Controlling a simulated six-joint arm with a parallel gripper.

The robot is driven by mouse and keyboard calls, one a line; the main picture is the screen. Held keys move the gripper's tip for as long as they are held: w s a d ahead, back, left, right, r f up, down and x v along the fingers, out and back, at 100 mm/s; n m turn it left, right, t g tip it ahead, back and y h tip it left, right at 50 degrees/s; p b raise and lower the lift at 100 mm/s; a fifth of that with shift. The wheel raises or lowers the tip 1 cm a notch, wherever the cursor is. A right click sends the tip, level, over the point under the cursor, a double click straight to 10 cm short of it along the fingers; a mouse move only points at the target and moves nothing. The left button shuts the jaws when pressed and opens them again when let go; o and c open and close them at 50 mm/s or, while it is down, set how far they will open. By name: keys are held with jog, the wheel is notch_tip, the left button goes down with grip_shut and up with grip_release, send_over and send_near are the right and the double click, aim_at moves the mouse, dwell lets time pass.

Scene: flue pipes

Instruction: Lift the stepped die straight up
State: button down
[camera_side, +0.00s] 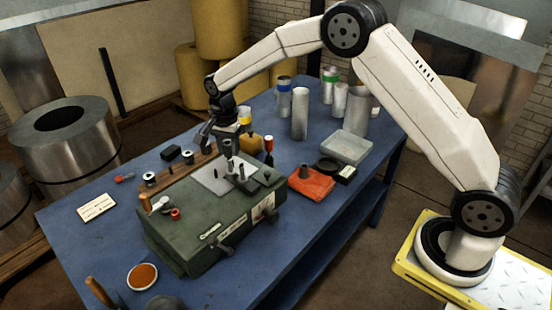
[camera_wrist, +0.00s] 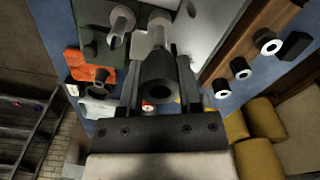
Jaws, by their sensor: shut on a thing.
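The stepped die (camera_wrist: 159,75) is a dark grey cylinder with a round hole in its near end, in the middle of the wrist view. My gripper (camera_wrist: 158,88) has one finger on each side of it and is shut on it. In the side view my gripper (camera_side: 228,157) points down over the grey plate on top of the green machine (camera_side: 190,215). The die is small and mostly hidden there, so I cannot tell whether its lower end touches the machine.
Grey pegs (camera_wrist: 121,24) stand on the machine close to the die. A wooden rack (camera_wrist: 225,60) with several ring-shaped dies lies behind. An orange cloth (camera_side: 311,184), a grey tray (camera_side: 346,147) and upright metal pipes (camera_side: 300,115) stand to the right on the blue table.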

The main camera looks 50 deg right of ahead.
jog(key=shift+r, duration=2.2)
